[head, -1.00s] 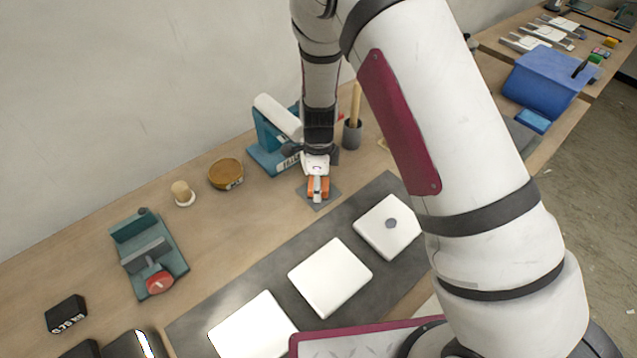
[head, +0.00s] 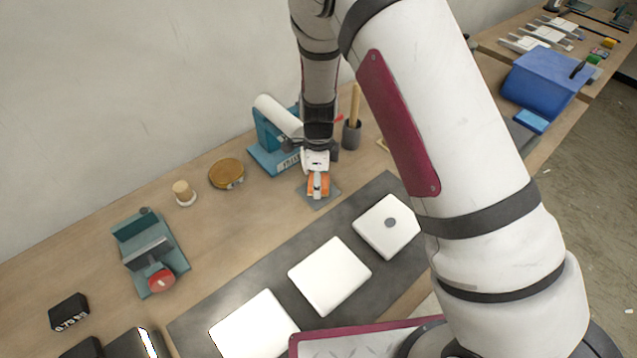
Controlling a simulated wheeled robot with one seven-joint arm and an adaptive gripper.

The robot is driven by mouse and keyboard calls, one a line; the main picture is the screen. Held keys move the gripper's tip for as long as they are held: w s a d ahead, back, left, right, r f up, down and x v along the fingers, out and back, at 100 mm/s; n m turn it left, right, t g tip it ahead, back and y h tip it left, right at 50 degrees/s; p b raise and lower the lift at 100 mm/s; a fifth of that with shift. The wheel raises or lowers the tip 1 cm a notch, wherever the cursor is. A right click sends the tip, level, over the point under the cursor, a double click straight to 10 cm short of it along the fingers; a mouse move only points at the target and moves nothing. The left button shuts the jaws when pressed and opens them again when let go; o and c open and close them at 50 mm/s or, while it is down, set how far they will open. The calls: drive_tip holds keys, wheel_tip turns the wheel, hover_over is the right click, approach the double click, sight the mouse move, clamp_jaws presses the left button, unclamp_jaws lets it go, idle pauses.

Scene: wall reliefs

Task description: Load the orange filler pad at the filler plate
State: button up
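The orange filler pad (head: 318,181) shows on the small grey filler plate (head: 313,201), near the middle of the bench. My gripper (head: 318,174) is pointing down right over the pad, with its fingers at the pad's handle. The view is too small to tell whether the fingers are closed on the handle or apart. Part of the plate is hidden behind the pad and fingers.
A teal stand with a white roll (head: 278,116) is close behind my gripper, with a grey cup (head: 352,134) to its right. A round brown dish (head: 226,173) is to the left. White tiles (head: 330,276) lie on a dark mat in front. A teal fixture (head: 151,252) stands further left.

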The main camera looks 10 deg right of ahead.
drive_tip(key=shift+r+p, duration=0.85)
drive_tip(key=shift+r, duration=1.95)
